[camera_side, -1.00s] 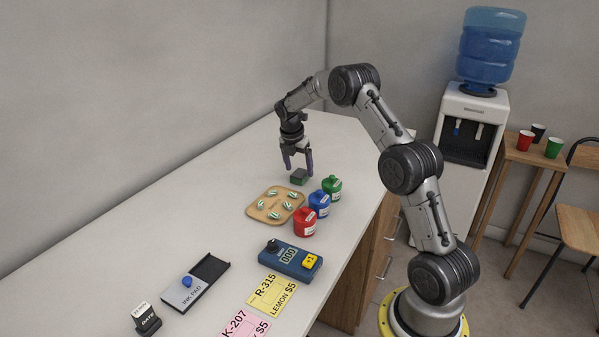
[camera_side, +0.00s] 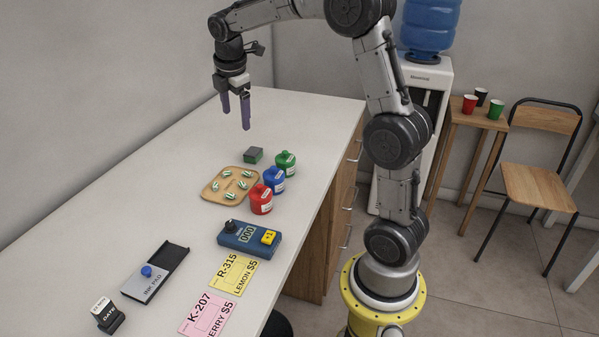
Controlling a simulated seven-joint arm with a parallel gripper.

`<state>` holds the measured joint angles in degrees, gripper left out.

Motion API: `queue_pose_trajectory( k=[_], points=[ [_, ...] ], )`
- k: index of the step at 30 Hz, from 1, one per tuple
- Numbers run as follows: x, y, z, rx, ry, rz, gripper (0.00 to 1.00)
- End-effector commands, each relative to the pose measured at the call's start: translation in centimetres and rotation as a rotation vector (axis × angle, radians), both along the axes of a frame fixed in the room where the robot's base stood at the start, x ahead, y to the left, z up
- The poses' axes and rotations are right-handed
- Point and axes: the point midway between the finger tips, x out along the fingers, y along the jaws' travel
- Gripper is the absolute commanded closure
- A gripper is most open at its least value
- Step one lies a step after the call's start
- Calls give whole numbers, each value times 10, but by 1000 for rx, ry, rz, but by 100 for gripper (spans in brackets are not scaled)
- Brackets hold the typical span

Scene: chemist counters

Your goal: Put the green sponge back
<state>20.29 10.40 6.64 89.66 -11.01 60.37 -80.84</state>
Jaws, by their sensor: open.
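The green sponge (camera_side: 253,155), a small block with a dark grey top and a green lower part, lies flat on the counter. It is behind the wooden tray (camera_side: 209,196) and left of the green jar (camera_side: 285,163). My gripper (camera_side: 234,118) is open and empty, its purple fingers pointing down. It hangs above the counter, up and apart from the sponge, a little left of it in the picture.
A blue jar (camera_side: 274,181) and a red jar (camera_side: 261,201) stand right of the tray, which holds several striped pieces. Nearer are a blue counter device (camera_side: 247,237), a yellow card (camera_side: 231,273), a pink card (camera_side: 207,313), an ink pad (camera_side: 147,283) and a date stamp (camera_side: 107,314). The far counter is clear.

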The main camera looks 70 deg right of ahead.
Motion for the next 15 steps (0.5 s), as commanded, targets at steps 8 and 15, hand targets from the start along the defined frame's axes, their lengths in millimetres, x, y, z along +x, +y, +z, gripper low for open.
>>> queue_pose_trajectory(
  k=[8, 15],
  points=[
    [-100, 108, 38, 184, -250, -419, 15],
    [-193, 167, 21, 407, -387, -775, 15]
  ],
)
